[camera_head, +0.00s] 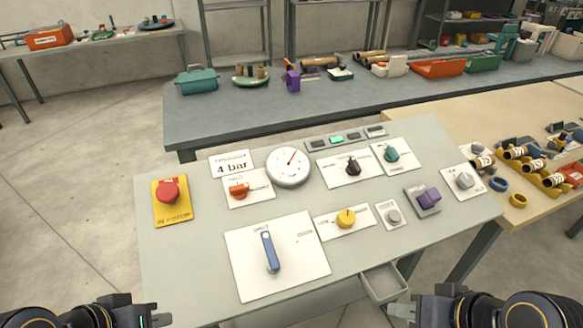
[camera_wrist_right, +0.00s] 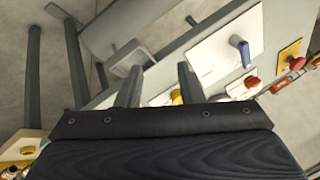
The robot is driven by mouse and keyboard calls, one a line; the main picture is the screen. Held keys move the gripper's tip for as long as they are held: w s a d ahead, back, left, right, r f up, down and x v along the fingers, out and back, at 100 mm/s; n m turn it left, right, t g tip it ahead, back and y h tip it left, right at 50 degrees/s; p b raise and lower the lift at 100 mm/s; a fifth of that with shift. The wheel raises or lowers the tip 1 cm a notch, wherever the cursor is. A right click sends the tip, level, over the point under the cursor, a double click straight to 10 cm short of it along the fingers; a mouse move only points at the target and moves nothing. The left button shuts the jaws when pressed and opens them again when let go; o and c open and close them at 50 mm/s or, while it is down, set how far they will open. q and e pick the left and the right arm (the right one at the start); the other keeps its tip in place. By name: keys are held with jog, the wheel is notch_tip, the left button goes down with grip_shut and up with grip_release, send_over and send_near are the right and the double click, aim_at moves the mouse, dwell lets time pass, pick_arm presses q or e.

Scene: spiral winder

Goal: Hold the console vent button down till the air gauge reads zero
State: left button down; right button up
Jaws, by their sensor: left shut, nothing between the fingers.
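The sloped grey console (camera_head: 200,270) stands in front of me. Its round white air gauge (camera_head: 289,167) sits near the top, with the needle pointing up and right, off to one side; the numbers are too small to read. A small grey round button (camera_head: 393,216) on a white plate sits right of a yellow knob; its label is too small to confirm it as the vent button. My left gripper (camera_head: 150,315) is shut and empty at the lower left, clear of the controls. My right gripper (camera_head: 412,308) is at the lower right; its fingers stand apart and empty in the wrist view (camera_wrist_right: 160,85).
The console also bears a red mushroom button (camera_head: 168,190), a blue lever (camera_head: 270,252), a yellow knob (camera_head: 346,218), a purple switch (camera_head: 429,198) and a "4 bar" card (camera_head: 233,164). A small tray (camera_head: 384,283) juts from the front edge. A wooden table (camera_head: 440,115) stands right.

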grip_shut()
dwell(1.5)
